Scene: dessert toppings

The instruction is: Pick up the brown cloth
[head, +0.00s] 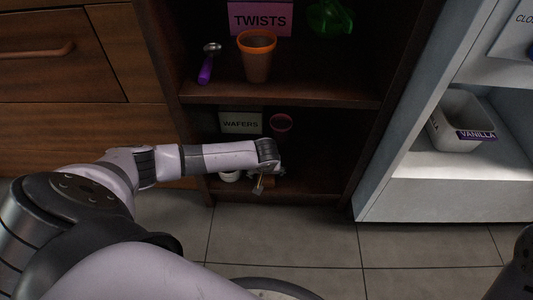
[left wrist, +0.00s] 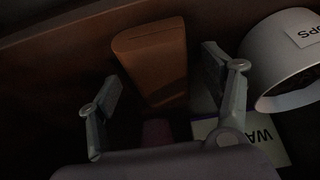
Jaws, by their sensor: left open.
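A brown, smooth, block-shaped thing (left wrist: 150,58) lies between the two fingers of my left gripper (left wrist: 161,70) in the left wrist view. It looks like the brown cloth folded up, but the dim light hides its texture. The fingers are spread, with a gap on each side of it. In the head view my left gripper (head: 258,184) reaches into the lower shelf of the dark cabinet. A small part of the brown thing (head: 268,183) shows beside it, mostly hidden by the wrist. My right gripper is not seen.
A white round container (left wrist: 257,62) with a label stands close to the right finger. A WAFERS sign (head: 240,122) and a pinkish cup (head: 281,122) stand behind. The shelf above holds an orange-rimmed cup (head: 257,60) and a purple-handled scoop (head: 206,66).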

